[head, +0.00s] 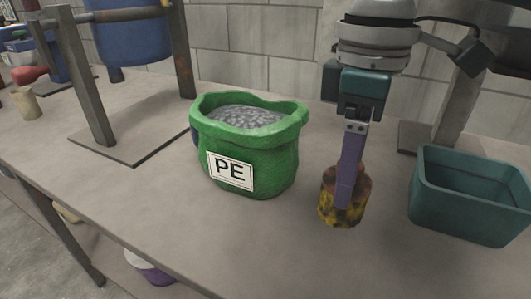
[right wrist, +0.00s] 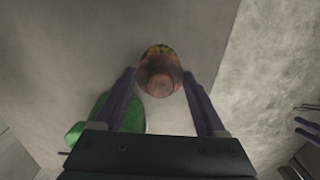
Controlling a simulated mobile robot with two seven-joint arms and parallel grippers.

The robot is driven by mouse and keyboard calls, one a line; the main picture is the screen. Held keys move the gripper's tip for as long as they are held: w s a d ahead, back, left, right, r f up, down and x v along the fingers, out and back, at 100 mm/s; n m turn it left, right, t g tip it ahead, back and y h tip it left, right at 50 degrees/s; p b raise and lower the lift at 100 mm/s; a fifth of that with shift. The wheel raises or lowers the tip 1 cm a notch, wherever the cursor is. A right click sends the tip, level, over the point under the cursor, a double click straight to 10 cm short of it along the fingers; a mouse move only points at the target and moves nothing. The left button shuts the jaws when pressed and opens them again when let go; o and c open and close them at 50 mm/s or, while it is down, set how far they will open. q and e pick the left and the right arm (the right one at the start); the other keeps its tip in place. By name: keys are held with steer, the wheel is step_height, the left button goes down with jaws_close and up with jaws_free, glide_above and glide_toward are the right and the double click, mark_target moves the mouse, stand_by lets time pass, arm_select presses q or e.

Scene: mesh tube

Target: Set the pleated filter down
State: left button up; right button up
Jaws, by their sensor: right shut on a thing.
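The pleated filter (head: 330,211) is a short cylinder mottled yellow, black and reddish brown. My right gripper (head: 345,196) comes down on it from above in the head view, its purple fingers shut on it. It is upright, close to or on the bench; I cannot tell if its base touches. In the right wrist view the filter (right wrist: 160,76) shows its reddish-brown round top between the two fingers.
A green PE sack (head: 250,160) of grey granules stands left of the filter. A teal bin (head: 470,221) stands to the right. The bench (head: 225,240) is clear in front. A metal frame with a blue drum (head: 130,35) stands at the back left.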

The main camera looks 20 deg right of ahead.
step_height(320, 180, down, 6)
steer(key=shift+r+b, duration=0.1)
steer(key=shift+b, duration=0.5)
steer(key=shift+f, duration=0.4)
steer(key=o, duration=1.3)
steer(key=shift+f, duration=0.15)
